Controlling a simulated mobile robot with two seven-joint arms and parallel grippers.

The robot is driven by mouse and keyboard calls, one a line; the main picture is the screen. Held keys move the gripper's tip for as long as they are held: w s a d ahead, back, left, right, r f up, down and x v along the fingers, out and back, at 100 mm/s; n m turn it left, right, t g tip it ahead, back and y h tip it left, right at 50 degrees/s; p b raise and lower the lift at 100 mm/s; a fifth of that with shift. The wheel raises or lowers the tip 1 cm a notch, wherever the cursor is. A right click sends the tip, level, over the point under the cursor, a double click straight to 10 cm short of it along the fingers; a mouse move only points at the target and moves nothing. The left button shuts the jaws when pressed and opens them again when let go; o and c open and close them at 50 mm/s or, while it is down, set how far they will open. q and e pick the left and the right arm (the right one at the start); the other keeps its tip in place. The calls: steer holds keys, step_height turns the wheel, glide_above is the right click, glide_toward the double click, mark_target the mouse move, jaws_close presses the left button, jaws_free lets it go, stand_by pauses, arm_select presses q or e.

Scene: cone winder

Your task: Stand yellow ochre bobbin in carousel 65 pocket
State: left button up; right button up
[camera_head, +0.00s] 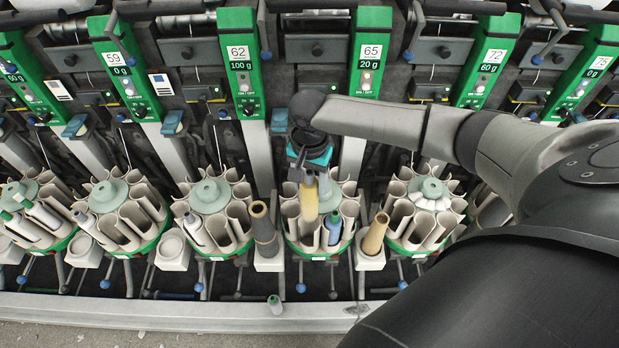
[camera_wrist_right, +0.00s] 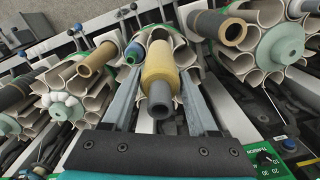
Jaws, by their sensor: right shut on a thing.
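The yellow ochre bobbin (camera_head: 310,203) is upright at the front left of carousel 65 (camera_head: 346,208). My right gripper (camera_head: 308,178) is shut on its upper end from above. In the right wrist view the bobbin (camera_wrist_right: 159,68) sits between the two fingers (camera_wrist_right: 160,90), its grey tube end towards the camera. The carousel (camera_wrist_right: 183,57) lies behind it, with pale curved pocket walls. The bobbin overlaps the pockets; I cannot tell how deep its lower end reaches. A blue bobbin (camera_head: 333,227) stands in a pocket just right of it. My left gripper is not in view.
A brown-grey cone (camera_head: 263,228) stands left of the carousel and a tan cone (camera_head: 375,233) right of it, both close by. Neighbouring carousels (camera_head: 210,197) (camera_head: 428,193) flank them.

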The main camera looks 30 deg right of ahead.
steer(key=shift+f, duration=1.05)
steer(key=shift+b, duration=0.3)
steer(key=shift+f+b, duration=0.75)
steer(key=shift+f, duration=1.5)
steer(key=shift+f+b, duration=1.05)
steer(key=shift+f, duration=1.35)
